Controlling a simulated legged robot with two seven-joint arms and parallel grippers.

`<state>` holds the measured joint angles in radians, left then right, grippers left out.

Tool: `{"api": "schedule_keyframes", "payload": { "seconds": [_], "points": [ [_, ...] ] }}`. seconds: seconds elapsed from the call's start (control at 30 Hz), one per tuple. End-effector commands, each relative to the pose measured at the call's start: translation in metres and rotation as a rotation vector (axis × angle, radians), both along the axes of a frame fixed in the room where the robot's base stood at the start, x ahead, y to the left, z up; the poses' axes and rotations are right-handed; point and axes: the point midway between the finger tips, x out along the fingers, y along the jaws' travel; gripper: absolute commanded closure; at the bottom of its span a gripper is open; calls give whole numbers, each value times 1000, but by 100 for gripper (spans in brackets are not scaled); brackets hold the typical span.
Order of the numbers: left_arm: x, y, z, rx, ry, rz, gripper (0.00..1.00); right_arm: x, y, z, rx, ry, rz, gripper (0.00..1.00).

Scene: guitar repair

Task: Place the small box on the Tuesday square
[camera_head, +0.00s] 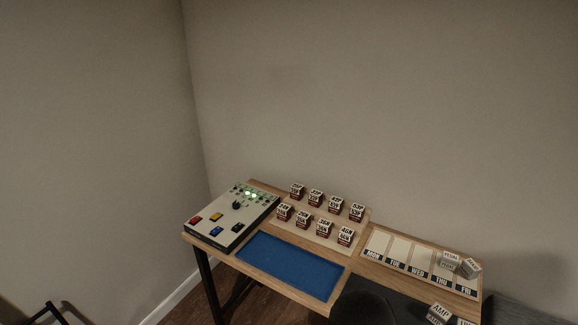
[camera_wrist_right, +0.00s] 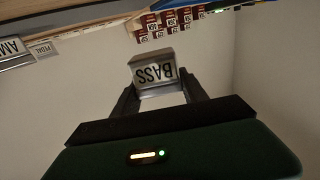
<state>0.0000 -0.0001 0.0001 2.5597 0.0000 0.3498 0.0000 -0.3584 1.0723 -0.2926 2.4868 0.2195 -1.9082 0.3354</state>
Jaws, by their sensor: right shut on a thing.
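My right gripper (camera_wrist_right: 158,92) is shut on a small grey box labelled BASS (camera_wrist_right: 154,72), which shows upside down in the right wrist view. The box is held in the air, with plain wall behind it. I cannot make out this box or the right fingertips in the head view. The weekday board (camera_head: 378,238) lies on the right part of the table. Its Tuesday square (camera_head: 399,249) is bare, between MON and WED. My left gripper is not in view.
An AMP box (camera_head: 438,313) stands at the lower right. Several lettered blocks (camera_head: 316,198), a blue mat (camera_head: 290,266) and a button panel (camera_head: 232,216) lie left of the board.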

Motion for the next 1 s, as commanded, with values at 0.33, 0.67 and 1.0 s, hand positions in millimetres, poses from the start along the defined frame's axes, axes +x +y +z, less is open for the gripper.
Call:
{"api": "schedule_keyframes", "payload": {
  "seconds": [0.33, 0.67, 1.0],
  "points": [
    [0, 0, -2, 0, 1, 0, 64, 0, 1, -1, 0, -3, 0, 98],
    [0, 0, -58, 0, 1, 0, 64, -8, -27, -25, -34, -10, -304, 98],
    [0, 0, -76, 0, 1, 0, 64, -36, -51, -27, 2, 0, -537, 98]
  ]
}}
